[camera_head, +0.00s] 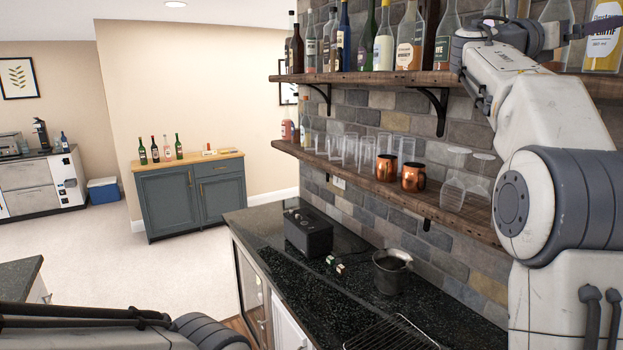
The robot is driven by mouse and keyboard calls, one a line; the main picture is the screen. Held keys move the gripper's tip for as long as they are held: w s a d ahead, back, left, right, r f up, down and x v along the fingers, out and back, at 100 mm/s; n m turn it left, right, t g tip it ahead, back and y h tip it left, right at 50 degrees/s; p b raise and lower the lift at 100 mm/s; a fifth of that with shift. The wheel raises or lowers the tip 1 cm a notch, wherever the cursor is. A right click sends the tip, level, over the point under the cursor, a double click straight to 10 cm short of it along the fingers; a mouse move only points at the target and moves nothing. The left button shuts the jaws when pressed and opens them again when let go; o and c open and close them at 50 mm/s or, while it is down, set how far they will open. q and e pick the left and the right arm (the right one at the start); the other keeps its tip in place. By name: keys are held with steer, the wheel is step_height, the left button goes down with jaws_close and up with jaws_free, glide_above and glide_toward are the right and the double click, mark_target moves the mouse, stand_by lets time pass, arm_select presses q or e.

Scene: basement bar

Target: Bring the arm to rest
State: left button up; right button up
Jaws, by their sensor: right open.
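My right arm (545,110) rises along the right edge of the head view and bends at the top, in front of the shelves. My right gripper (592,27) is at the top right, by the bottles of the upper shelf, partly cut off by the picture edge. It is open and I see nothing held in it. Of my left arm (212,330), only a part shows at the bottom left; its gripper is out of view.
The upper shelf (395,79) holds several bottles; the lower shelf (350,177) holds glasses and two copper mugs (413,177). A black box (308,232) and a dark pot (391,272) stand on the black counter (300,285). Open floor (130,270) lies left.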

steer(key=w+a+f+t+y+b, duration=0.2)
steer(key=w+a+f+t+y, duration=0.15)
steer(key=a+f, duration=0.4)
steer(key=w+a+f+t+y+b, duration=0.2)
steer(key=w+a+f+y, duration=0.15)
steer(key=f, duration=0.75)
steer(key=s+a+f+m+y+b, duration=0.2)
steer(key=a+f+y+b, duration=0.35)
steer(key=a+f, duration=1.2)
steer(key=s+a+f+m+g+y+b, duration=0.1)
steer(key=s+a+f+y, duration=0.1)
steer(key=s+a+f, duration=0.3)
steer(key=s+a+f+m+g+y, duration=0.15)
steer(key=s+f, duration=0.25)
steer(key=f, duration=0.4)
steer(key=s+a+f+m+g+y+b, duration=0.1)
steer(key=s+a+f+m+y, duration=0.1)
steer(key=s+a+f, duration=0.3)
steer(key=s+a+f+m+g+y+b, duration=0.1)
steer(key=s+a+f+m+g+b, duration=0.1)
steer(key=s+f, duration=0.5)
steer(key=s+a+f+m+g+y+b, duration=0.1)
steer(key=s+a+f+m+g+y, duration=0.1)
steer(key=s+f, duration=0.6)
steer(key=s+a+m, duration=0.1)
steer(key=s, duration=0.3)
steer(key=shift+a+f+m+g+y+b, duration=0.25)
steer(key=shift+f+m+g+y+b, duration=0.05)
steer(key=shift+m+b, duration=0.1)
